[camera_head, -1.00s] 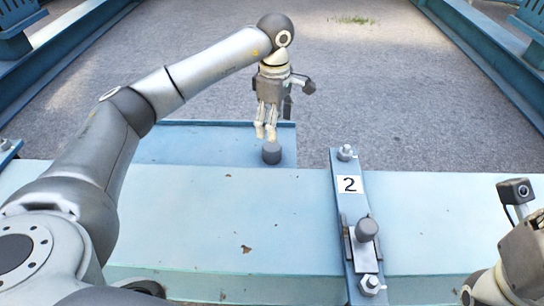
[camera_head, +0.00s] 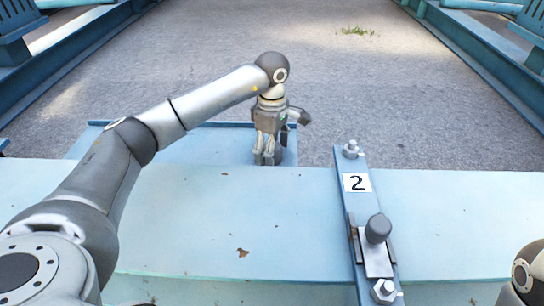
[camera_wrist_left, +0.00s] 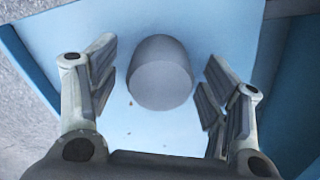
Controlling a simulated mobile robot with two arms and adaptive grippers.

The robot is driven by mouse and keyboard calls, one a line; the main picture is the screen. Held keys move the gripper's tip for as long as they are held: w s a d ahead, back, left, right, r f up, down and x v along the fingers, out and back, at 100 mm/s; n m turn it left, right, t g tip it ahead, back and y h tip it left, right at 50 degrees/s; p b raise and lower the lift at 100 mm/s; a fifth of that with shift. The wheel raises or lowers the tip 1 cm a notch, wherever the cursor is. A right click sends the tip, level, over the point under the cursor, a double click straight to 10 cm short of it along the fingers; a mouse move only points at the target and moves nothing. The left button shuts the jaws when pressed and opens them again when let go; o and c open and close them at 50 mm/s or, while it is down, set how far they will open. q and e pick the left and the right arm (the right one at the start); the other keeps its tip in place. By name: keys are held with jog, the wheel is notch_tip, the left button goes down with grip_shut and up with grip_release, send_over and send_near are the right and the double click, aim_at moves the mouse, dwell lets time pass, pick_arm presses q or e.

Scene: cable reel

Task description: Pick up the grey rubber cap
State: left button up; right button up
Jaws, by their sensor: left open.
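The grey rubber cap (camera_wrist_left: 160,75) is a short dark grey cylinder standing on a light blue surface in the left wrist view. My left gripper (camera_wrist_left: 158,85) is open, with one finger on each side of the cap. A gap shows between the cap and each finger, so it is not gripped.
The tray has a raised rim. Grey ground beyond is open.

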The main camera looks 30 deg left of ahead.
pick_arm(q)
jog(key=shift+f, duration=0.1)
jog(key=c, duration=1.1)
